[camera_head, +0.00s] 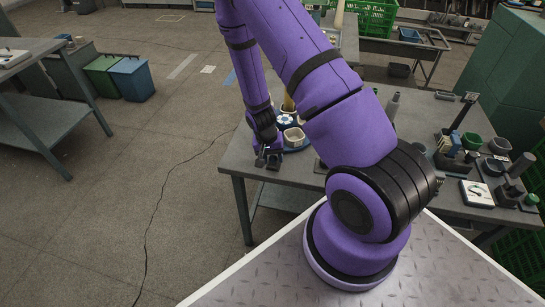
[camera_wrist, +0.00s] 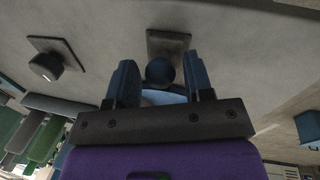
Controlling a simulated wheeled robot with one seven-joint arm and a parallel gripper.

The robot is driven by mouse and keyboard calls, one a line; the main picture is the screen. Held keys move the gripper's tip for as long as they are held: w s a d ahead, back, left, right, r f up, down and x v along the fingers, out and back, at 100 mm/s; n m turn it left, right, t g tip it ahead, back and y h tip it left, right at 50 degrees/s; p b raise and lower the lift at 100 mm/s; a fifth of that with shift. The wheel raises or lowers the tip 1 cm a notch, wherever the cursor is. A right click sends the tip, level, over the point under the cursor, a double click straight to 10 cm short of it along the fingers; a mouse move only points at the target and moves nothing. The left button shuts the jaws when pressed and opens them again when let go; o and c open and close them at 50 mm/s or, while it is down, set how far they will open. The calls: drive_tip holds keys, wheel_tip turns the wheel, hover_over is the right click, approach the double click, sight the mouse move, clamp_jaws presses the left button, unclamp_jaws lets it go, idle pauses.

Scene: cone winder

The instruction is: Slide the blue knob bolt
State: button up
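In the wrist view a dark blue round knob (camera_wrist: 160,71) stands in front of a flat dark plate (camera_wrist: 168,42) on a grey surface. My gripper (camera_wrist: 159,78) is open, with one dark finger on each side of the knob. A narrow gap shows beside the knob on both sides, so I see no grip on it. In the head view my gripper (camera_head: 268,157) is low at the left front edge of the grey table (camera_head: 235,160). There the knob is too small and covered to make out.
A second dark knob (camera_wrist: 45,66) on its own plate is left in the wrist view. In the head view a blue tray with small containers (camera_head: 293,137) is close to my gripper. Fixtures and bowls (camera_head: 475,155) stand at the table's right.

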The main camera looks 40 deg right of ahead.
clamp_jaws()
drive_tip(key=shift+w+d, duration=1.1)
drive_tip(key=shift+d, duration=0.25)
drive_tip(key=shift+o, duration=1.5)
unclamp_jaws()
wheel_tip(320, 180, up, 11)
drive_tip(key=w+a, duration=0.1)
drive_tip(key=shift+w+a+f, duration=0.15)
drive_tip(key=shift+a, duration=0.1)
